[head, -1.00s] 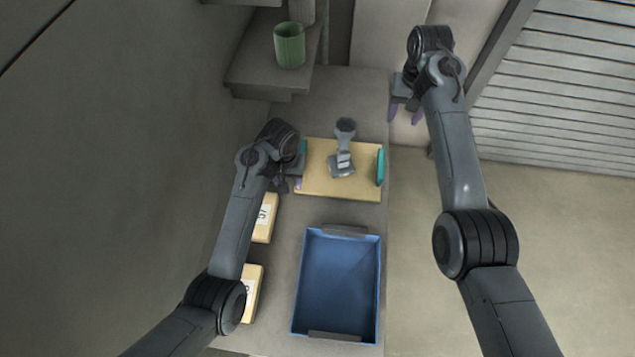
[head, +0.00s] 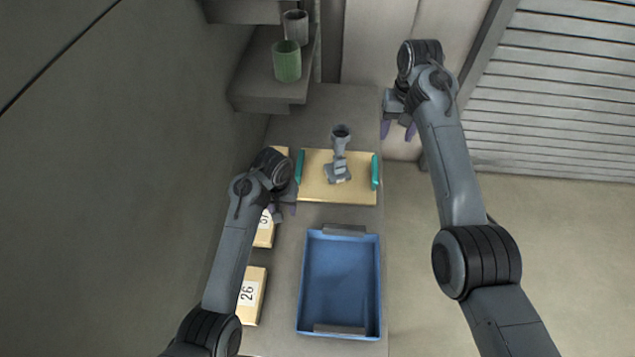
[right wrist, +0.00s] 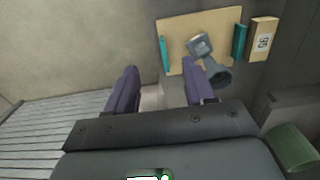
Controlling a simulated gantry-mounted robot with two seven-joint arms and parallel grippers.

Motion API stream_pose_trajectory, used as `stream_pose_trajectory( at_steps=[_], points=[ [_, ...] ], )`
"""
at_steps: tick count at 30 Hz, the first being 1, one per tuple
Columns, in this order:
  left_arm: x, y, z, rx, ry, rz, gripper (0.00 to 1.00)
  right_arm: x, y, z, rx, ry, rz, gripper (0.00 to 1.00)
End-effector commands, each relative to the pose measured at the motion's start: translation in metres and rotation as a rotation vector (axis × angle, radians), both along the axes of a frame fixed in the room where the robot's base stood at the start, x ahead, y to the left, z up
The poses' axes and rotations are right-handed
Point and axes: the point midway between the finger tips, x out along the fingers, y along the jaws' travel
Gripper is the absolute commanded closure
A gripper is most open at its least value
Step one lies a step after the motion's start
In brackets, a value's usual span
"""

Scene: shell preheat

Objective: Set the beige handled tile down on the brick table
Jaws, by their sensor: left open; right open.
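The beige tile (head: 338,192) with two teal handles lies flat on the grey surface in the head view, behind the blue tray. A grey flared piece (head: 339,158) stands upright on the tile. My left gripper (head: 281,211) is just left of the tile's front left corner, open and apart from the left teal handle (head: 299,168). My right gripper (head: 397,131) is open and empty, behind and to the right of the tile. The right wrist view also shows the tile (right wrist: 185,30), the grey piece (right wrist: 216,72) and my right fingers (right wrist: 160,88).
A blue tray (head: 340,275) sits in front of the tile. Beige numbered blocks, one marked 26 (head: 248,297), lie along the left. A green cup (head: 287,61) and a grey cup (head: 295,27) stand on a raised ledge at the back. A slatted shutter (head: 560,90) is at the right.

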Motion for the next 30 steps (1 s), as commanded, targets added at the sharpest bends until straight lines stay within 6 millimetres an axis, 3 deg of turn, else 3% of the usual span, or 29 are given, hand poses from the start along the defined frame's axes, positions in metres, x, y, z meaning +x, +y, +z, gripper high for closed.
stream_pose_trajectory(
  at_steps=[6, 12, 30],
  points=[
    [0.000, 0.000, 0.000, 0.000, 0.000, 0.000, 0.47, 0.003, 0.000, 0.030, -0.001, 0.002, 0.001, 0.47],
    [0.000, 0.000, 0.000, 0.000, 0.000, 0.000, 0.47, 0.004, 0.000, 0.046, -0.001, 0.006, 0.004, 0.47],
    [0.000, 0.000, 0.000, 0.000, 0.000, 0.000, 0.47, 0.004, 0.000, 0.046, -0.001, 0.008, 0.008, 0.47]
  ],
)
